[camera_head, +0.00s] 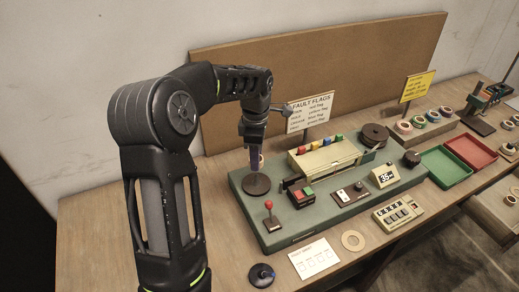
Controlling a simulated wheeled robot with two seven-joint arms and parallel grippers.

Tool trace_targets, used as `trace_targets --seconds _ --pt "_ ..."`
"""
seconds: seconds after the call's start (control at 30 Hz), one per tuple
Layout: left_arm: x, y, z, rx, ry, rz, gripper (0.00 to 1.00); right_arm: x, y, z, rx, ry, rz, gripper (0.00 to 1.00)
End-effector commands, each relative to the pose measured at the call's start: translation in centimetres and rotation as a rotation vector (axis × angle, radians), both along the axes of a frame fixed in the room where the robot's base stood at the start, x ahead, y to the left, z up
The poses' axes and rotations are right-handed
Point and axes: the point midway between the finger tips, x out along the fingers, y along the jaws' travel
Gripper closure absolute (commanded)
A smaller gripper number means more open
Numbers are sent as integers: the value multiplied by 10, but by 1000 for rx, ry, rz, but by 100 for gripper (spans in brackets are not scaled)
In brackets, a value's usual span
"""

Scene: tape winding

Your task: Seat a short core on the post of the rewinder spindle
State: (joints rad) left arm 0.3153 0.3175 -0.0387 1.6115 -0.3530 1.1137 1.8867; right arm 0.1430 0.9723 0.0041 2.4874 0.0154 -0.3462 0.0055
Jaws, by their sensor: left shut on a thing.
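My left gripper (256,162) points down over the left end of the green machine base. It is shut on a small tan piece (262,160), which looks like a short core and is mostly hidden by the fingers. Just below is the dark brown round plate (257,186) of what looks like the rewinder spindle. Its post cannot be made out behind the gripper. The core looks above the plate; I cannot tell whether it touches the post. My right gripper is not in view.
The green base (330,208) carries a red-knobbed lever (269,206), a cream box (326,157) with coloured tabs and a display (384,176). A fault flags sign (310,110) stands behind. Green (446,166) and red (470,152) trays lie right. A pale ring (353,241) lies in front.

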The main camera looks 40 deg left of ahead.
Motion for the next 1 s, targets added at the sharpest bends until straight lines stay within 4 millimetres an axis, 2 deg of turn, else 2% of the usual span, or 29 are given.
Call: trace_targets --seconds 0.27,0.73,1.0 --pt "0 0 -4 -1 1 0 99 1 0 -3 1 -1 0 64" --pt "0 0 -34 -1 1 0 99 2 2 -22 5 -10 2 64" --pt "0 0 -38 0 0 0 99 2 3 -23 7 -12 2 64"
